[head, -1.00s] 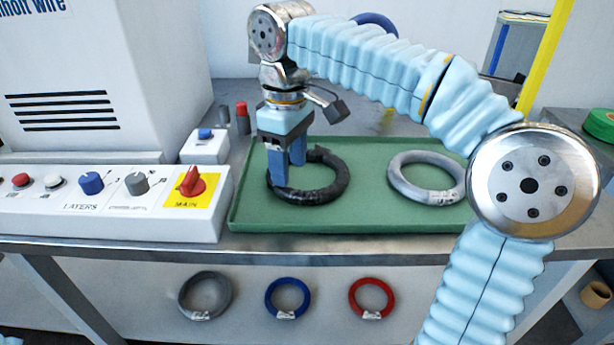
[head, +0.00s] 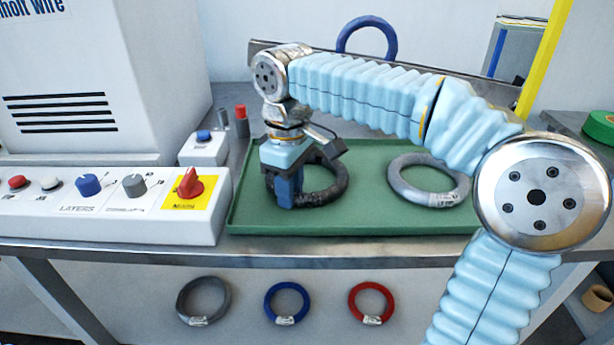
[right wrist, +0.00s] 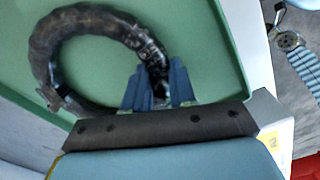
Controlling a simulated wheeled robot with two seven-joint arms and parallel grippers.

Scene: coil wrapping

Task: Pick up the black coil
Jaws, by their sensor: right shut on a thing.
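The black coil (head: 328,190) lies in the left part of the green tray (head: 400,222). My right gripper (head: 285,202) points down at the coil's left side and hides part of it. In the right wrist view the blue fingers (right wrist: 160,88) stand on either side of the black coil (right wrist: 62,32) and are shut on its ring. I cannot tell whether the coil is clear of the tray floor. My left gripper is not in view.
A grey coil (head: 412,188) lies in the tray's right part. A blue coil (head: 368,35) is behind my arm. A control panel with a red switch (head: 189,186) stands left of the tray. Grey, blue and red coils (head: 371,303) show below the table edge.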

